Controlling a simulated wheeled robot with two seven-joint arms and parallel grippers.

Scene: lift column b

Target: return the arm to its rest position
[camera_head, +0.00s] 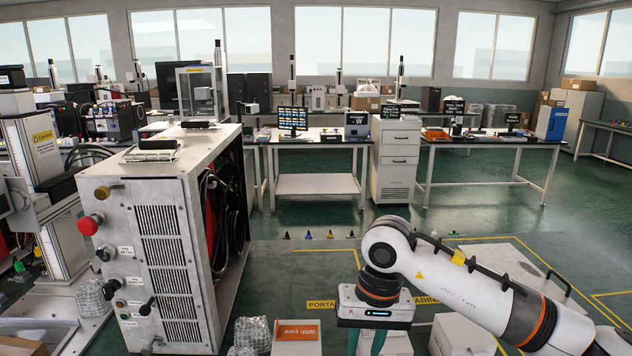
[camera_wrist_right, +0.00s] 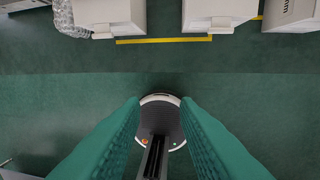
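My right arm (camera_head: 440,265) comes in from the right in the head view, white with orange and black bands, bent at the elbow so the wrist hangs down. My right gripper (camera_head: 367,343) points down at the bottom edge, its green fingers partly cut off by the frame. In the right wrist view the two green fingers of the gripper (camera_wrist_right: 160,108) stand apart with nothing held between them. Below them lie the green floor and a round part of my own base. My left arm and gripper are in neither view.
A large grey metal cabinet (camera_head: 165,230) with knobs and vents stands at left. A workbench (camera_head: 318,150) is farther back.

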